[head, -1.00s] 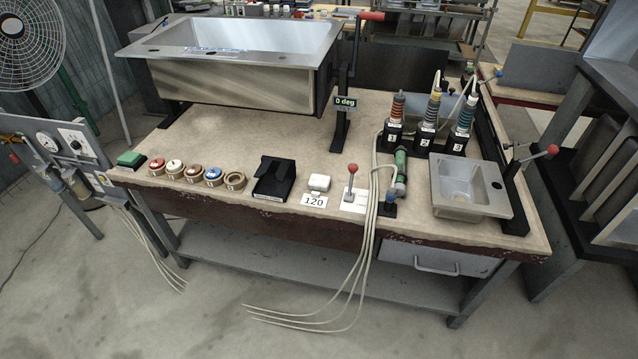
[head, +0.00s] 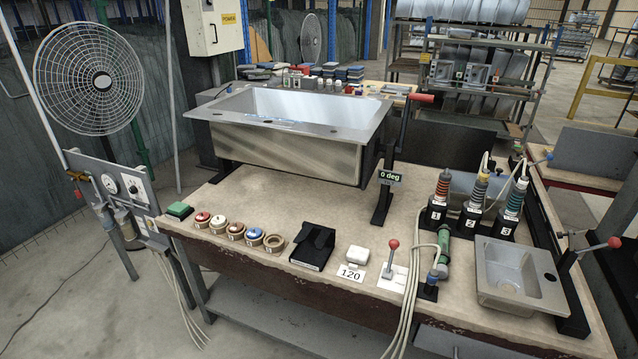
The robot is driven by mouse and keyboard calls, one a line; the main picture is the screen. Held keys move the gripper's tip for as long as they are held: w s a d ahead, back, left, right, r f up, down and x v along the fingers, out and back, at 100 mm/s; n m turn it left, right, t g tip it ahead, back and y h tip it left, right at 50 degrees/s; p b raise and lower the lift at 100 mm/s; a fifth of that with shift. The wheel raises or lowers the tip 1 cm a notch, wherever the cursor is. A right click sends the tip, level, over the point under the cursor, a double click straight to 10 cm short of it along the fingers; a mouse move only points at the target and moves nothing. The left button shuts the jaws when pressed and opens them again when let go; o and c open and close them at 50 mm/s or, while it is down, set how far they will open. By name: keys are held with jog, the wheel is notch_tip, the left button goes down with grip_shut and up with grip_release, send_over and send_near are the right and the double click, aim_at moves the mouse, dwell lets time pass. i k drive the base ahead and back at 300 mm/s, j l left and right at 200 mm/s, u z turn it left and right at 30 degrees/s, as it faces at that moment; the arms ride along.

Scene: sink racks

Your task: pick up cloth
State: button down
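I cannot make out a thing that is surely a cloth. My gripper is not in view.
A large steel sink (head: 285,150) stands tilted on supports at the back. Several round pots (head: 236,230), a black holder (head: 312,246), a red-knobbed lever (head: 391,258) and a small sink (head: 508,270) line the front. Numbered tools (head: 470,208) stand at right. The bench middle is clear.

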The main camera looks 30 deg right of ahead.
aim_at(358, 254)
jog(key=i+l, duration=0.45)
jog(key=i+l+u, duration=0.15)
jog(key=i+l, duration=0.25)
jog(key=l, duration=0.25)
